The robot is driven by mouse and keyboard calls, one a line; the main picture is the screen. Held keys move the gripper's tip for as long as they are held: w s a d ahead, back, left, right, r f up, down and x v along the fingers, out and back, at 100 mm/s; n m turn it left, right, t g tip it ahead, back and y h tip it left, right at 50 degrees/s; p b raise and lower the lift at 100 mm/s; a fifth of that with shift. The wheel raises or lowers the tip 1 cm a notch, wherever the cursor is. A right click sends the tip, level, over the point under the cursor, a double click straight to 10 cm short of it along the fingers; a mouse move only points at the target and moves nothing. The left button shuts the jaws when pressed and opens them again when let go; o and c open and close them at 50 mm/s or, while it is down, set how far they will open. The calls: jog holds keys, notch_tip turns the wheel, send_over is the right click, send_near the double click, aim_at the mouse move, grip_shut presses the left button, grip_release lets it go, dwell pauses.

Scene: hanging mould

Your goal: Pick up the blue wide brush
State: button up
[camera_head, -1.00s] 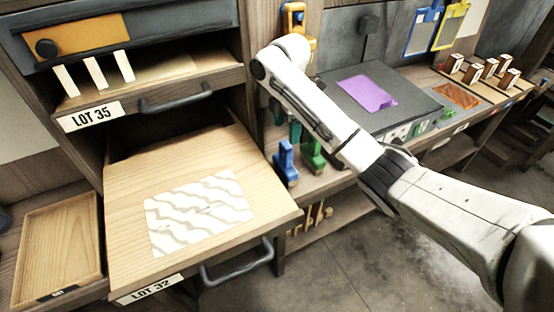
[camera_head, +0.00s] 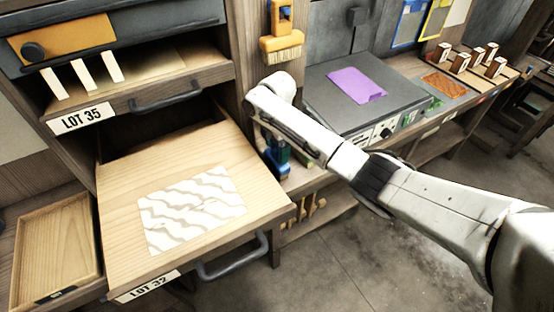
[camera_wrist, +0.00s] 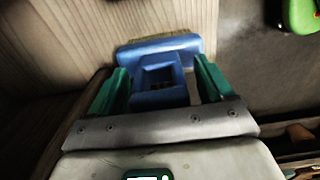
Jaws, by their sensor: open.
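The blue wide brush (camera_head: 278,168) stands at the front left end of the bench, just right of the open drawer, partly hidden by my arm. In the wrist view the blue brush (camera_wrist: 158,72) shows its wide head at the top and its square-holed handle nearer me. My gripper (camera_wrist: 160,68) is open, with one green finger on each side of the handle. A small gap shows on the right side; contact on the left is hard to tell. In the head view my gripper is mostly hidden behind my arm.
A green object (camera_wrist: 302,14) lies right of the brush in the wrist view. A yellow brush (camera_head: 282,45) hangs on the post above. The open LOT 32 drawer (camera_head: 120,190) juts out at left. A grey box with a purple sheet (camera_head: 355,85) stands on the bench.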

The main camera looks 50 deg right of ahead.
jog(key=c, duration=1.5)
jog(key=shift+r, duration=0.1)
jog(key=shift+r, duration=0.4)
notch_tip(320, 180, up, 2)
jog(key=shift+r, duration=0.1)
jog(key=shift+s+a+r+p, duration=1)
jog(key=shift+s+r, duration=0.65)
jog(key=shift+s, duration=0.45)
jog(key=shift+s+a+r+p, duration=0.9)
jog(key=shift+s+r, duration=0.75)
jog(key=shift+s, duration=0.5)
jog(key=shift+s+a+r+p, duration=1)
jog(key=shift+s+r, duration=0.65)
jog(key=shift+s, duration=0.45)
